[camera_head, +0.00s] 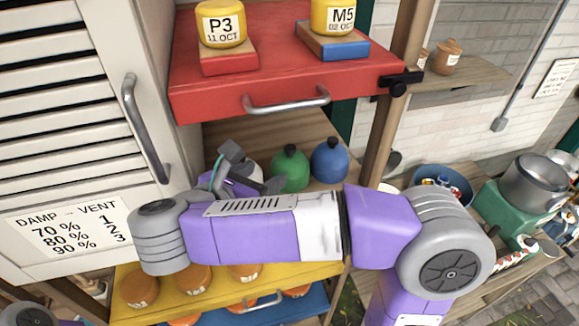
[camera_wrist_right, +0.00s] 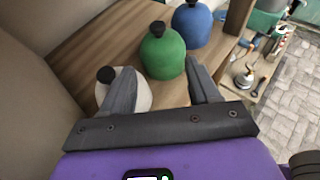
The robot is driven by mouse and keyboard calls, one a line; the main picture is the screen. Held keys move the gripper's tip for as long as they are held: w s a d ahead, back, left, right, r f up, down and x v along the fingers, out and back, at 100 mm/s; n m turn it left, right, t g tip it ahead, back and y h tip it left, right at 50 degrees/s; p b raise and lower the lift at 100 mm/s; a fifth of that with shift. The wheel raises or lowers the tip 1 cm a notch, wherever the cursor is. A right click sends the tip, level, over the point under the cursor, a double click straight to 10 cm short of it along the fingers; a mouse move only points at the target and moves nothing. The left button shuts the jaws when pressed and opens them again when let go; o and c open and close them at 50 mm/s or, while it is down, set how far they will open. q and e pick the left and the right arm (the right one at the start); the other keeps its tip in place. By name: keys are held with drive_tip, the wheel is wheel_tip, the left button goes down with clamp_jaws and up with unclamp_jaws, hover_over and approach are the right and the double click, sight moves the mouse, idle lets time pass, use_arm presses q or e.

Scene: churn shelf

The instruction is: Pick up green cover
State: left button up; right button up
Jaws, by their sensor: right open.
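The green cover (camera_head: 290,171) is a dome with a black knob, standing on the wooden shelf in the head view. It also shows in the right wrist view (camera_wrist_right: 163,56), ahead of and between my fingers. My right gripper (camera_head: 252,172) reaches into the shelf from the left of the green cover; in the wrist view its two fingers (camera_wrist_right: 160,88) are spread apart with nothing held between them. A blue cover (camera_wrist_right: 192,25) stands just beyond the green one. A white cover (camera_wrist_right: 125,92) with a black knob is partly hidden behind my left-hand finger. My left gripper is not in view.
A red drawer (camera_head: 285,90) with a metal handle is above the shelf, carrying yellow jars. A yellow drawer (camera_head: 215,306) with orange-brown jars is below. A white louvred door (camera_head: 70,130) stands at the left, and a wooden post (camera_head: 385,140) at the right.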

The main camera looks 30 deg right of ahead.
sight(288, 151)
drive_tip(key=w+d, duration=0.1)
drive_tip(key=w+d+p, duration=0.1)
drive_tip(key=d, duration=0.1)
drive_tip(key=w+d, duration=0.1)
drive_tip(key=d, duration=0.1)
drive_tip(key=shift+d+r, duration=0.15)
drive_tip(key=shift+p+x, duration=0.75)
drive_tip(key=shift+x, duration=2)
clamp_jaws()
